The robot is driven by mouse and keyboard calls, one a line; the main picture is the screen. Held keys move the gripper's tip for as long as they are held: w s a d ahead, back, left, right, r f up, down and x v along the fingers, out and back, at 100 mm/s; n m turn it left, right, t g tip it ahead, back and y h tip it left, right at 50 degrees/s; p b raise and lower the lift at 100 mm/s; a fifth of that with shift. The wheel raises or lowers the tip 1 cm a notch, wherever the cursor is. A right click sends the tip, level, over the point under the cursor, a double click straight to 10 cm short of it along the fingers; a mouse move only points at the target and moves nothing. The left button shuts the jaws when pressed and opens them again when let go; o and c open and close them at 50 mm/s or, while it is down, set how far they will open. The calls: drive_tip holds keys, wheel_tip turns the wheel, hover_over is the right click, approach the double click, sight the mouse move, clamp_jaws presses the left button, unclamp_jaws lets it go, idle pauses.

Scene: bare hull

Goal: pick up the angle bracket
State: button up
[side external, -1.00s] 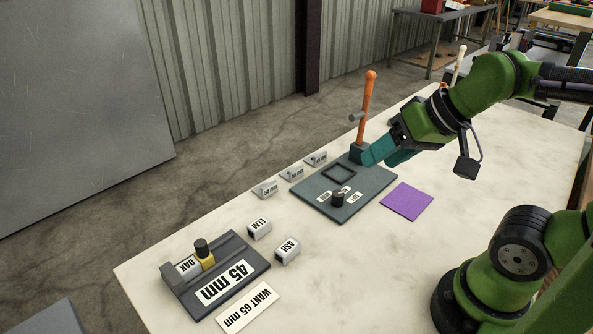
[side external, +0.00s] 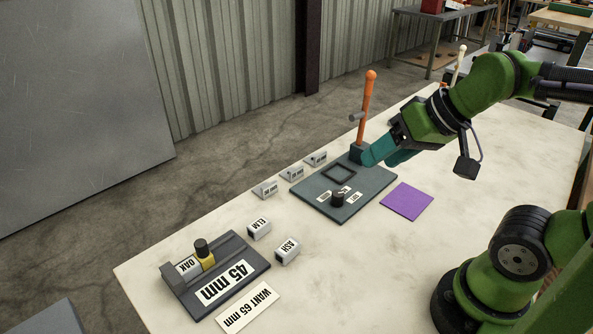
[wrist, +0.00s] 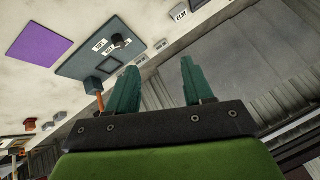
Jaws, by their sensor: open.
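I cannot make out for certain which thing is the angle bracket. Three small grey wedge-shaped pieces with labels, the nearest one (side external: 265,189), the middle one (side external: 291,174) and the far one (side external: 316,158), stand in a row along the table's back edge. Their labels are too small to read surely. My gripper (side external: 377,157) is open, tilted, beside the orange lever (side external: 369,100) at the far end of the dark plate (side external: 372,187). In the wrist view the two teal fingers of my gripper (wrist: 158,76) are apart with nothing between them.
A purple square (side external: 407,201) lies beside the plate, which carries a black knob (side external: 338,198) and a square frame (side external: 339,172). Blocks marked ELM (side external: 259,229) and ASH (side external: 288,251) stand near the 45 mm fixture (side external: 245,270) holding the OAK block (side external: 188,267). The front middle is clear.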

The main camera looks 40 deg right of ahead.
drive_tip(key=c, duration=0.5)
drive_tip(key=shift+c, duration=0.2)
drive_tip(key=m+g+h, duration=0.6)
drive_tip(key=m+g, duration=0.1)
drive_tip(key=m, duration=0.4)
approach(319, 154)
drive_tip(key=a+r, duration=0.4)
wheel_tip(319, 154, up, 2)
drive_tip(key=d+m, duration=0.1)
drive_tip(key=m, duration=0.2)
drive_tip(key=x, duration=1.6)
drive_tip(key=shift+d, duration=0.4)
